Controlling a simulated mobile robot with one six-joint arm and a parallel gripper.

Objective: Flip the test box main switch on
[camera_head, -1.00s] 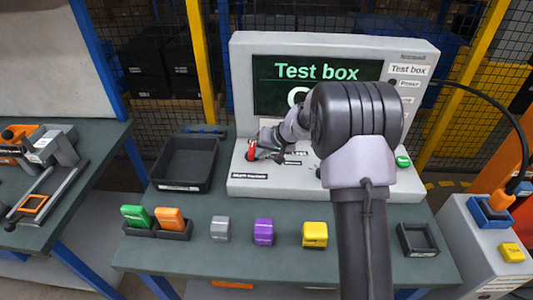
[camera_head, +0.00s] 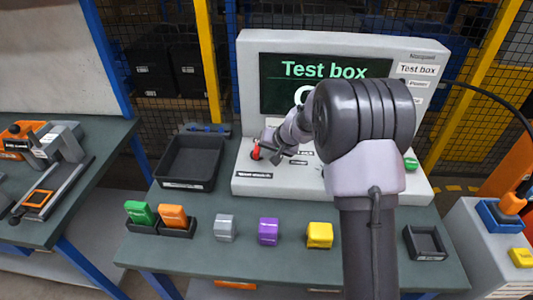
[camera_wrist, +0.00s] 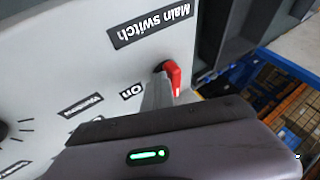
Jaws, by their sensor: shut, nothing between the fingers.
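The main switch (camera_head: 256,150) is a small red lever at the left of the test box's (camera_head: 420,108) sloped panel. It also shows in the wrist view (camera_wrist: 174,76), below the "Main switch" label, with an "On" label to its left. My gripper (camera_head: 270,148) is shut and empty, just right of the lever in the head view. In the wrist view its narrow fingers (camera_wrist: 158,93) lie between the "On" label and the lever, very close to it; I cannot tell if they touch. The test box screen (camera_head: 285,95) reads "Test box" and an "O"; my arm hides the rest.
A black tray (camera_head: 190,160) stands left of the test box. Green, orange, grey, purple and yellow blocks (camera_head: 319,235) line the bench front. A small empty tray (camera_head: 425,243) is at right. A knob (camera_wrist: 8,131) and labels are on the panel.

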